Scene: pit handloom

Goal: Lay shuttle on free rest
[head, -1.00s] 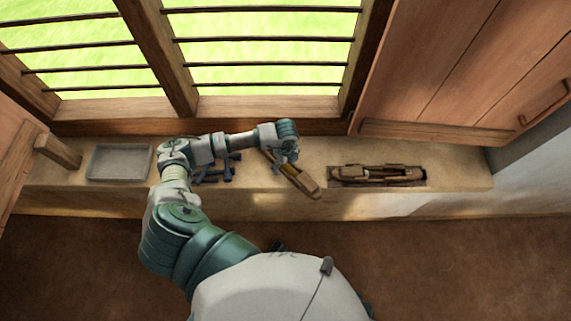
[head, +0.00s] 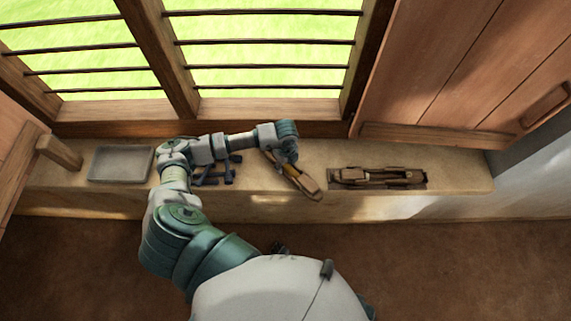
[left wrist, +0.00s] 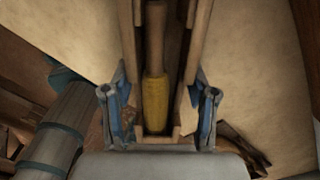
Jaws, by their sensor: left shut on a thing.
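A wooden shuttle (head: 306,184) with a yellow-wound bobbin is held slanting at the ledge's front edge. In the left wrist view the shuttle (left wrist: 187,60) runs between the blue fingers, and the yellow bobbin (left wrist: 156,98) lies in its slot. My left gripper (head: 285,155) is shut on it; it also shows in the left wrist view (left wrist: 161,108). I cannot tell whether the shuttle touches the ledge. To its right a dark rest (head: 420,184) holds wooden shuttle-like pieces (head: 375,174). Dark prongs (head: 228,172) stand left of the gripper, partly hidden by my arm. My right gripper is not seen.
A grey tray (head: 120,163) sits at the ledge's left. The pale ledge (head: 462,175) is bare at its right end. A barred window (head: 265,105) stands behind, a wooden shutter (head: 455,75) at right, and a wooden bracket (head: 58,152) at far left.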

